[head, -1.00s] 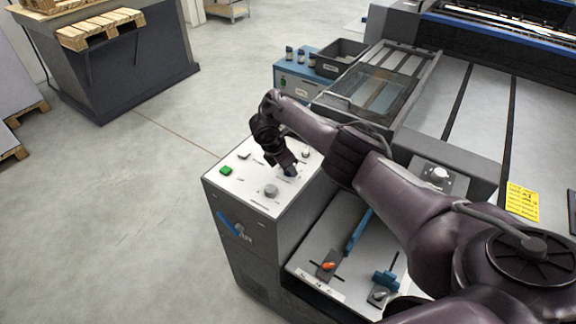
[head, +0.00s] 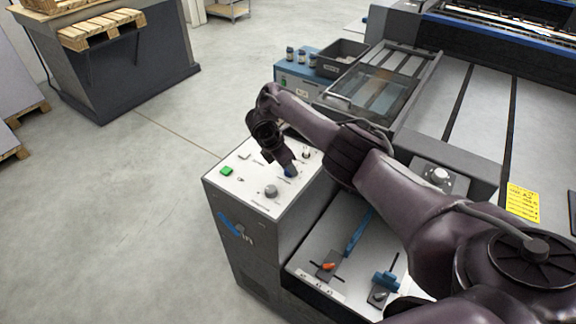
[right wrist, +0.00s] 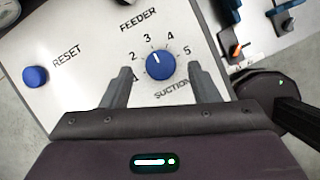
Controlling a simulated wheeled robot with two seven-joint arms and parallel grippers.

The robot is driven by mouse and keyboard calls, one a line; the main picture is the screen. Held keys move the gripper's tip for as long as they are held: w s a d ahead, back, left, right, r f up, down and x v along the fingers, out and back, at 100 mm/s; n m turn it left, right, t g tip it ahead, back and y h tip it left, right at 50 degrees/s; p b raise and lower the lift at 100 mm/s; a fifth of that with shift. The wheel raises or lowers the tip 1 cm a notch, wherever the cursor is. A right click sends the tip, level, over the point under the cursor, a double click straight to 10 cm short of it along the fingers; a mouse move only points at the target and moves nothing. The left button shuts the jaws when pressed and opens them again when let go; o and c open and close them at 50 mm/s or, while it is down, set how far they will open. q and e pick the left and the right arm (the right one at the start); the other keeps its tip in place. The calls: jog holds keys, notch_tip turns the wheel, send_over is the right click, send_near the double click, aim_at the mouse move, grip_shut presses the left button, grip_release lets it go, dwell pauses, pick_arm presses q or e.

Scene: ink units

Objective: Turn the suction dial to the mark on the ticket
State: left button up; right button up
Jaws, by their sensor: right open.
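The blue suction dial (right wrist: 161,59) sits on a white panel with numbers 1 to 5 around it. Its white pointer line points close to the 3. In the head view my right arm reaches over to the white panel (head: 235,187). A yellow ticket (head: 523,202) lies at the right, its writing too small to read. My left gripper is not in view.
A blue reset button (right wrist: 35,76) is left of the dial. A green button (head: 226,171) and a grey knob (head: 271,191) are on the same panel. A lower panel with an orange-tipped lever (head: 328,266) and a blue handle (head: 386,280) is in front.

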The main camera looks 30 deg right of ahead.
jog(key=p+v, duration=0.2)
jog(key=v, duration=0.3)
jog(key=shift+a+r, duration=0.15)
jog(key=shift+r, duration=0.2)
jog(key=shift+f, duration=0.1)
